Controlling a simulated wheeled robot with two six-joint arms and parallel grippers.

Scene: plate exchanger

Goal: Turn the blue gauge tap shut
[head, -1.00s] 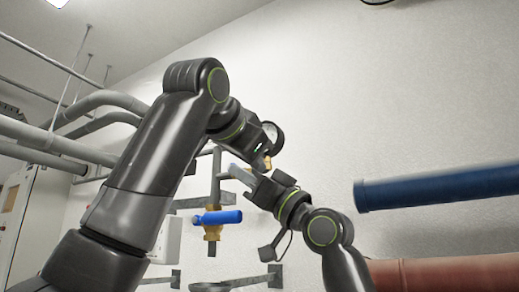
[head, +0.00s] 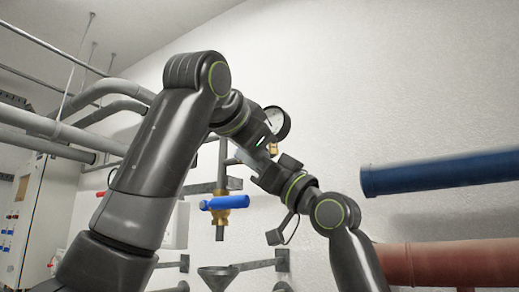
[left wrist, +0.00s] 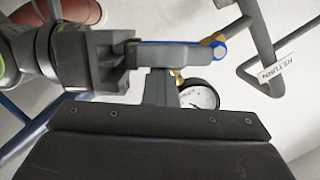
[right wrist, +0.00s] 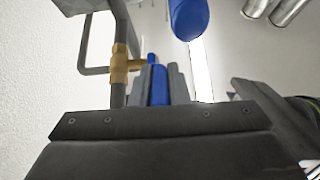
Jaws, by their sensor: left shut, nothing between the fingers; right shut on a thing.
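The blue gauge tap (right wrist: 158,86) has a slim blue lever on a brass body (right wrist: 121,64). My right gripper (right wrist: 159,72) is shut on this lever, with a grey finger on each side. The left wrist view shows the lever's blue edge (left wrist: 222,48) at the right gripper's fingers. The round white gauge (head: 278,122) stands just above the grippers and also shows in the left wrist view (left wrist: 199,97). My left gripper (left wrist: 162,72) is shut and empty, close beside the right gripper's fingers. In the head view my arms hide the gauge tap's lever.
Another tap with a thick blue handle (head: 225,202) is on a vertical pipe lower left, above a grey funnel (head: 218,275). A blue pipe (head: 440,174) and a red pipe (head: 450,264) run at the right. A cabinet (head: 35,215) stands far left.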

